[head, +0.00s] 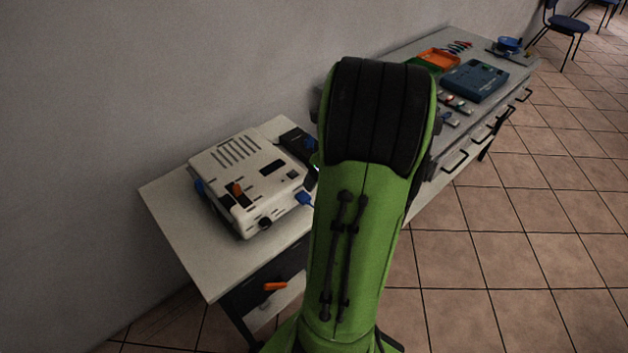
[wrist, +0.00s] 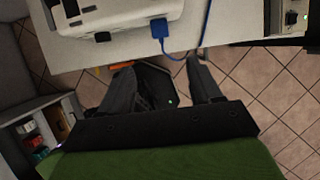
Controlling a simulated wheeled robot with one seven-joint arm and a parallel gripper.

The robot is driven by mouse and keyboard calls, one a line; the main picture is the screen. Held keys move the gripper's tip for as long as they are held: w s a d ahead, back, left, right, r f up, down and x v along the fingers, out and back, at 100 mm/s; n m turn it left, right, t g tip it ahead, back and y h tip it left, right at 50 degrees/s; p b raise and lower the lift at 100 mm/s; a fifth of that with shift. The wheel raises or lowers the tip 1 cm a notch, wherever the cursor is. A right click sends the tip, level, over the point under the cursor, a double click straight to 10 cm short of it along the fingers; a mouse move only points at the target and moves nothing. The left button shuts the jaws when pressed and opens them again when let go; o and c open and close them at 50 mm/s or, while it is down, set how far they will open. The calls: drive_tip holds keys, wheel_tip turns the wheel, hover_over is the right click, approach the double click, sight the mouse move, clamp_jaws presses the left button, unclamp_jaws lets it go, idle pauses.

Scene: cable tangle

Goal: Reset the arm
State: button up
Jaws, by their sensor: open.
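My green arm stands upright across the middle of the head view and hides part of the table; my gripper is hidden there. In the wrist view my gripper (wrist: 162,90) has its two dark fingers spread apart. Nothing shows between the fingertips except a dark part below the table edge and floor. A white device (head: 247,180) sits on the near table, and it also shows at the top of the wrist view (wrist: 115,15). A blue plug with a blue cable (wrist: 178,44) is at its side, just beyond the fingertips in the picture.
The white table (head: 180,215) stands along the wall with an orange handle (head: 275,286) below its front edge. A farther workbench holds a blue case (head: 474,80) and an orange tray (head: 438,59). Tiled floor on the right is clear; chairs (head: 563,24) stand far back.

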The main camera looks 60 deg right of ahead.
drive_tip(key=shift+v, duration=1.1)
drive_tip(key=w+a+r+n, duration=0.2)
drive_tip(key=a+r+n, duration=0.2)
drive_tip(key=a+n, duration=0.6)
drive_tip(key=w+a+r+n, duration=0.2)
drive_tip(key=a+r+n, duration=0.2)
drive_tip(key=a+n, duration=0.55)
drive_tip(key=s+a+r+n, duration=0.1)
drive_tip(key=s+a+n, duration=0.3)
drive_tip(key=n, duration=0.5)
drive_tip(key=s+a+r+n+t+y, duration=0.1)
drive_tip(key=s+a+n, duration=0.3)
drive_tip(key=n, duration=0.6)
drive_tip(key=shift+s+a+r+p, duration=0.3)
drive_tip(key=shift+s+a+p, duration=0.15)
drive_tip(key=shift+a, duration=0.7)
